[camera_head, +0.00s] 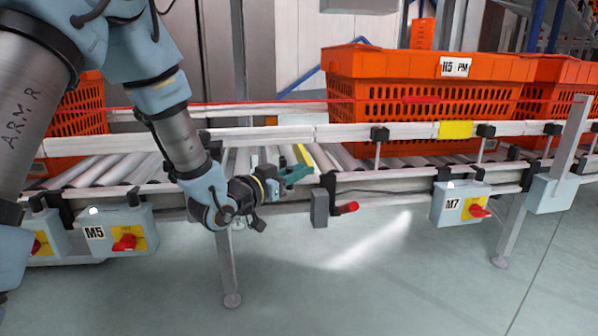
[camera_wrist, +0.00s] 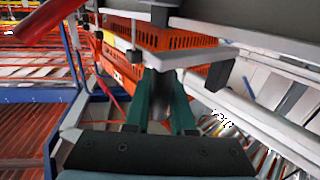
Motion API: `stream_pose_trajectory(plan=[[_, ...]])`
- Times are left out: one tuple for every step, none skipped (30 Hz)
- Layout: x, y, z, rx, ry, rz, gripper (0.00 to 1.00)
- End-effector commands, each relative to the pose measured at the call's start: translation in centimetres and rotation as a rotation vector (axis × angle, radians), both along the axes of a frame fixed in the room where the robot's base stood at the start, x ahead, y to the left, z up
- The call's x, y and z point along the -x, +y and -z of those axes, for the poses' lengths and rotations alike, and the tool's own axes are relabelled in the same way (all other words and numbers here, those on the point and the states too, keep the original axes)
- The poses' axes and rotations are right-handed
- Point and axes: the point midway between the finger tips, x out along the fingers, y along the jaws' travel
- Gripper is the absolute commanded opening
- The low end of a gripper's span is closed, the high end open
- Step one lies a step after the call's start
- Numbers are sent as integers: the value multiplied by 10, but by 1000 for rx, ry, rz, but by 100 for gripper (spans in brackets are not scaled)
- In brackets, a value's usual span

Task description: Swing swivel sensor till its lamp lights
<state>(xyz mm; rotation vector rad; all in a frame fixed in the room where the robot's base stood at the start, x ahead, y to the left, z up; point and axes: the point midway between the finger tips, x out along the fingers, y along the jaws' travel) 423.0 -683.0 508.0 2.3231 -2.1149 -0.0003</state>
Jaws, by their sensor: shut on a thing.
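My gripper (camera_head: 298,173) is at the near side rail of the roller conveyor, in the middle of the head view. In the wrist view its two green fingers (camera_wrist: 161,82) are shut on a small grey rounded part (camera_wrist: 158,97), which I take to be the swivel sensor. The fingers cover much of it, and it cannot be made out in the head view. I cannot make out a lit lamp on it. A pale bracket or rail piece lies just beyond the fingertips in the wrist view.
An orange tote (camera_head: 345,65) marked H5 PM stands on the conveyor (camera_head: 290,134). Floor in front is clear.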

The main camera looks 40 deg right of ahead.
Motion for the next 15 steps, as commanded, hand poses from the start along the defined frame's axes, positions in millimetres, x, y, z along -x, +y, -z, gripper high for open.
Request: stream_pose_trajectory(plan=[[0,0,0,0,0,0,12],[0,0,0,0,0,0,8],[0,0,0,0,0,0,4],[0,0,0,0,0,0,0],[0,0,0,0,0,0,0],[0,0,0,0,0,0,0],[0,0,0,0,0,0,0],[0,0,0,0,0,0,0],[0,0,0,0,0,0,0],[0,0,0,0,0,0,0],[0,0,0,0,0,0,0],[0,0,0,0,0,0,0],[0,0,0,0,0,0,0],[0,0,0,0,0,0,0],[0,0,0,0,0,0,0]])
